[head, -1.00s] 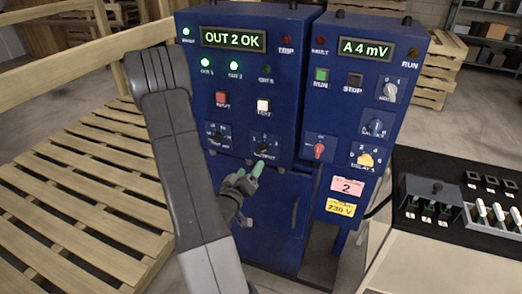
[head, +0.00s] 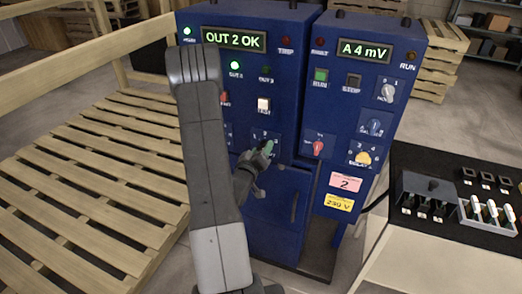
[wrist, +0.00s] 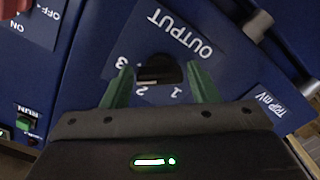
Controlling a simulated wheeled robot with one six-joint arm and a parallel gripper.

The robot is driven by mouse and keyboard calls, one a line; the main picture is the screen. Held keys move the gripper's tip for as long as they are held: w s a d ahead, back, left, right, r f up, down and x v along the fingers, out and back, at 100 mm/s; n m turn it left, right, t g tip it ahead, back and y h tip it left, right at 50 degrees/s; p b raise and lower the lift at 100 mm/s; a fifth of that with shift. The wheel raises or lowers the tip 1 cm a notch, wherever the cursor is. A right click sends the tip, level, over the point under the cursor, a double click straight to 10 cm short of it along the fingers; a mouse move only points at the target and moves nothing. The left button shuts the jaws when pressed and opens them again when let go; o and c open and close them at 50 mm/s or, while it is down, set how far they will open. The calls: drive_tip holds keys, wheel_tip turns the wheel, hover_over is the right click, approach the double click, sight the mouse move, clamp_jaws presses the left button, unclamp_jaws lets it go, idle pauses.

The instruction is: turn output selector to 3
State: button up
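The output selector (wrist: 158,70) is a dark knob on a blue panel, seen with "OUTPUT" and the numbers 1, 2 and 3 in the wrist view. Its pointer direction is hard to tell. My gripper (wrist: 160,88) has green fingertips apart, one on each side of the knob, with gaps showing. In the head view my gripper (head: 262,150) is at the selector and covers most of it. The left cabinet's display (head: 234,39) reads "OUT 2 OK", and the second output lamp (head: 235,65) is lit green.
A red knob (head: 318,146), a blue-grey knob (head: 374,127) and a yellow knob (head: 363,158) are on the right cabinet (head: 343,95). A wooden pallet (head: 85,200) lies at the left.

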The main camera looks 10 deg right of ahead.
drive_tip(key=c, duration=0.6)
drive_tip(key=shift+f+b, duration=0.1)
drive_tip(key=shift+b, duration=0.2)
drive_tip(key=shift+c, duration=0.2)
drive_tip(key=shift+b, duration=0.45)
drive_tip(key=m+b, duration=0.1)
drive_tip(key=b, duration=0.2)
drive_tip(key=shift+f, duration=0.1)
drive_tip(key=shift+m+b, duration=0.4)
drive_tip(key=shift+m, duration=0.1)
drive_tip(key=shift+r, duration=0.2)
drive_tip(key=o, duration=1)
